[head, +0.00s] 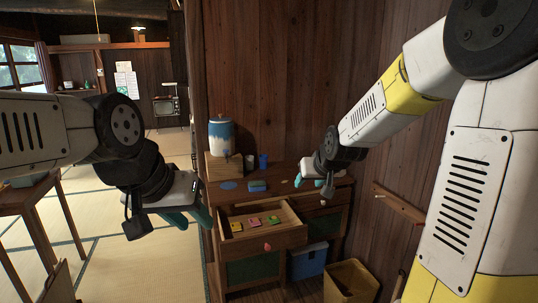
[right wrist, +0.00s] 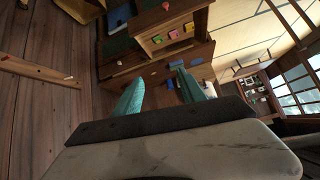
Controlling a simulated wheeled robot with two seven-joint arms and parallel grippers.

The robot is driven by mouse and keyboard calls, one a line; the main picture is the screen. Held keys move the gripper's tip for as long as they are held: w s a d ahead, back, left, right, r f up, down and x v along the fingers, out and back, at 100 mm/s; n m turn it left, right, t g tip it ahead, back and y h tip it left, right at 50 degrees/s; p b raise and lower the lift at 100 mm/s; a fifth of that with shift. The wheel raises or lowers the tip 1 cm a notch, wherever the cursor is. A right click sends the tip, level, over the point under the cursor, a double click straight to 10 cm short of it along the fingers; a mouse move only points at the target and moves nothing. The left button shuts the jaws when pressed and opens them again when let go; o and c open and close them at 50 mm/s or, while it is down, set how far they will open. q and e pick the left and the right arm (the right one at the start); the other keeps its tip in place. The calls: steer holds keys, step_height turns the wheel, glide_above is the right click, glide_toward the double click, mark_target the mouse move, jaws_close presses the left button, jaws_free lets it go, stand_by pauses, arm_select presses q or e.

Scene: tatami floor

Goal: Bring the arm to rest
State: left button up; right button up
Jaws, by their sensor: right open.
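My right gripper (head: 322,187) hangs in front of the right part of the wooden cabinet top (head: 290,187), above the open drawer's level. In the right wrist view its two teal fingers (right wrist: 161,72) stand apart with nothing between them. My left gripper (head: 188,217) is at the left of the head view, left of the drawer. Its teal fingers look apart and empty. The drawer (head: 290,241) is pulled out and holds a yellow (head: 237,227), a pink (head: 254,222) and a green item (head: 274,220).
A white and blue jar (head: 221,135) stands on a wooden box (head: 222,168) at the cabinet's back left. A blue bin (head: 308,261) and a tan bin (head: 350,281) stand below. A wall rail (head: 398,206) is at right. A low table (head: 28,195) is at left.

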steer(key=s+d+r+g, duration=0.1)
steer(key=s+r, duration=0.2)
steer(key=s, duration=1)
steer(key=s+d+r+m+g, duration=0.1)
steer(key=s+r, duration=0.1)
steer(key=s, duration=1.2)
steer(key=shift+d+r+g, duration=0.15)
steer(key=shift+r+g, duration=0.15)
steer(key=shift+r, duration=0.1)
